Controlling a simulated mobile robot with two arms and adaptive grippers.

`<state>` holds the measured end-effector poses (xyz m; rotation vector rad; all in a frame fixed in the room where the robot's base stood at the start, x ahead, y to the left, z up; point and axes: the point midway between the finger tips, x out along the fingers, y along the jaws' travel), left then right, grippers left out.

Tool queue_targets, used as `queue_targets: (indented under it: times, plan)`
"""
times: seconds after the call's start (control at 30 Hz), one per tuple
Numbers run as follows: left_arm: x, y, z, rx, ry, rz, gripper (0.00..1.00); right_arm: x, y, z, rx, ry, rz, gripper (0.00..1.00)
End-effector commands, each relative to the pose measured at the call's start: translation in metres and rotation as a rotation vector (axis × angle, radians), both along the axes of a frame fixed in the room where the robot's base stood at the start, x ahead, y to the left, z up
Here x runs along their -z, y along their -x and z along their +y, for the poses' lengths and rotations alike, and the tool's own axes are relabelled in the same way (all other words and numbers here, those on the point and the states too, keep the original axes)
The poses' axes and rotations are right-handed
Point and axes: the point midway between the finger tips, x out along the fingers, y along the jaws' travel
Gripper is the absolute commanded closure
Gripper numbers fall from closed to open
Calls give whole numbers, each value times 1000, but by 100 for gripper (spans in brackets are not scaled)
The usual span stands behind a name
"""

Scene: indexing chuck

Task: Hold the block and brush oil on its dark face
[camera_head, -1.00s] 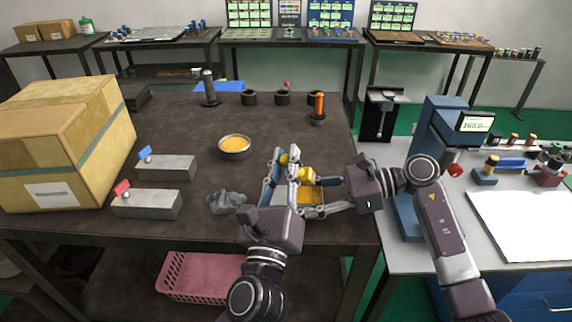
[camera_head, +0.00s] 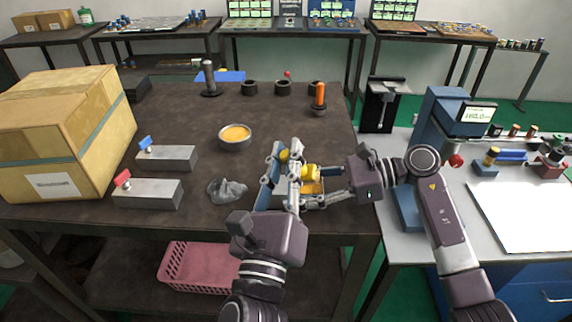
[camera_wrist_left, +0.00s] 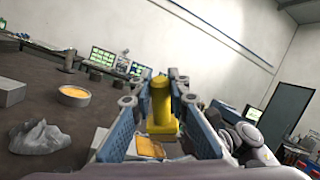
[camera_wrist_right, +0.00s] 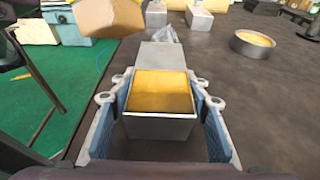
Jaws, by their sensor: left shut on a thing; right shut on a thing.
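The block (camera_head: 312,188) is near the front right of the table; its upward face looks yellow-orange in the right wrist view (camera_wrist_right: 162,92), with grey sides below. My right gripper (camera_wrist_right: 160,100) is shut on it, fingers on two opposite sides. My left gripper (camera_head: 291,160) is shut on a yellow brush (camera_wrist_left: 162,105), which stands between its fingers. The brush is beside and partly over the block in the head view. Its bristles are hidden, so I cannot tell whether they touch the face. A bowl of orange-yellow oil (camera_head: 235,134) sits behind and left.
Two grey blocks with a blue tab (camera_head: 166,158) and a red tab (camera_head: 147,193) lie at left. A crumpled grey cloth (camera_head: 227,190) is left of my left gripper. A cardboard box (camera_head: 60,140) fills the left end. An orange-handled tool (camera_head: 320,97) stands at the back right.

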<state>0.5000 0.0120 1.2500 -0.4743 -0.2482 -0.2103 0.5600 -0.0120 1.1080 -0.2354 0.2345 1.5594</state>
Motion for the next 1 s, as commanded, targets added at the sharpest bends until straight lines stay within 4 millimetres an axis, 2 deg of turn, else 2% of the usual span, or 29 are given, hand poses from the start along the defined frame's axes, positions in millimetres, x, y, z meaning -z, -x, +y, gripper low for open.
queue_targets:
  times: [0.3, 0.5, 1.0]
  plan:
    - [-31, 0, 0, -1, 3, -5, 100, 3, 0, 0, 1, 5, 3, 86]
    - [-44, 0, 0, 1, 1, -3, 100, 3, 0, 0, 1, 5, 3, 86]
    - [-45, 0, 0, 0, 0, -1, 100, 3, 0, 0, 1, 5, 3, 86]
